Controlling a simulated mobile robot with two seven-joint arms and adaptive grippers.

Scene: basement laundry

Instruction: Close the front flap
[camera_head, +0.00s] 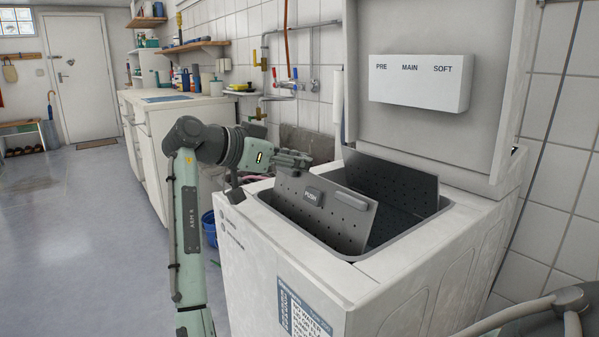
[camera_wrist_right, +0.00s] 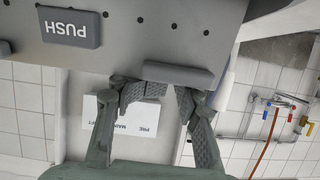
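The front flap (camera_head: 325,208) is a grey perforated panel marked PUSH, standing raised and tilted in the top opening of the white washing machine (camera_head: 300,262). In the right wrist view the flap (camera_wrist_right: 135,30) shows upside down, with its PUSH button and a raised bar near its edge. My right gripper (camera_head: 298,160) is at the flap's upper left edge in the head view. Contact with the flap cannot be told. My left gripper is not in view.
A second perforated flap (camera_head: 395,185) stands raised behind the front one. The machine's lid (camera_head: 430,125) is open upright at the back, with a PRE/MAIN/SOFT dispenser box (camera_head: 420,82). Taps and pipes (camera_head: 290,84) are on the tiled wall behind. A blue bucket (camera_head: 209,228) stands left of the machine.

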